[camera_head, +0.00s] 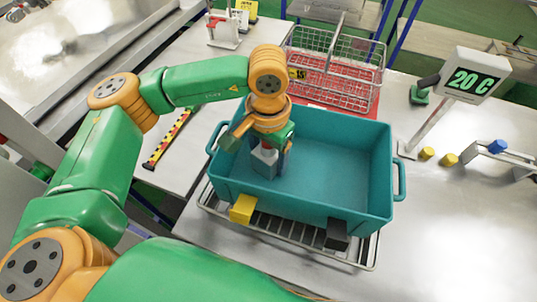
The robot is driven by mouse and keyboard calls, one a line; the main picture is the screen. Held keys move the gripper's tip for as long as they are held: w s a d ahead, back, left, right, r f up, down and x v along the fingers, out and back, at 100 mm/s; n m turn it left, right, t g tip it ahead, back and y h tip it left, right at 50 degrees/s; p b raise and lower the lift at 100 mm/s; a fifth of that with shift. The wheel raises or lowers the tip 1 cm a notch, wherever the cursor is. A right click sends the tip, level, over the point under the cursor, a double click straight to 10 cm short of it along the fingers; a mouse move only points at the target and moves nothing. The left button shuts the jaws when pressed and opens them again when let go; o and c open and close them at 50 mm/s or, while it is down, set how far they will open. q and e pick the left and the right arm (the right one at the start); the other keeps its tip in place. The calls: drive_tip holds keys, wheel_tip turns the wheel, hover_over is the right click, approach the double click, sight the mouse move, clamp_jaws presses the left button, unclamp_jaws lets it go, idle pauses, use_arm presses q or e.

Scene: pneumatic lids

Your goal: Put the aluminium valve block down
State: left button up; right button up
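The aluminium valve block (264,163) is a small grey block with a red and white part at its top, inside the left part of the teal bin (345,212). My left gripper (267,154) points down into the bin, with its fingers on either side of the block; it looks shut on it. The fingers partly hide the block, and I cannot tell whether its underside touches the bin floor. The rest of the bin floor is bare. My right gripper is not in view.
The bin stands on a wire rack (288,235), with a yellow block (242,209) and a black block (336,235) at its front. A wire basket (340,65) stands behind on a red mat. A "20 C" sign (473,78) stands at right, near yellow pieces (449,160).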

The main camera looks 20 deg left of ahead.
use_arm(q)
drive_tip(key=shift+o, duration=1.4)
drive_tip(key=shift+r+p, duration=0.3)
drive_tip(key=shift+r, duration=0.4)
wheel_tip(320, 180, up, 11)
drive_tip(key=shift+b, duration=0.55)
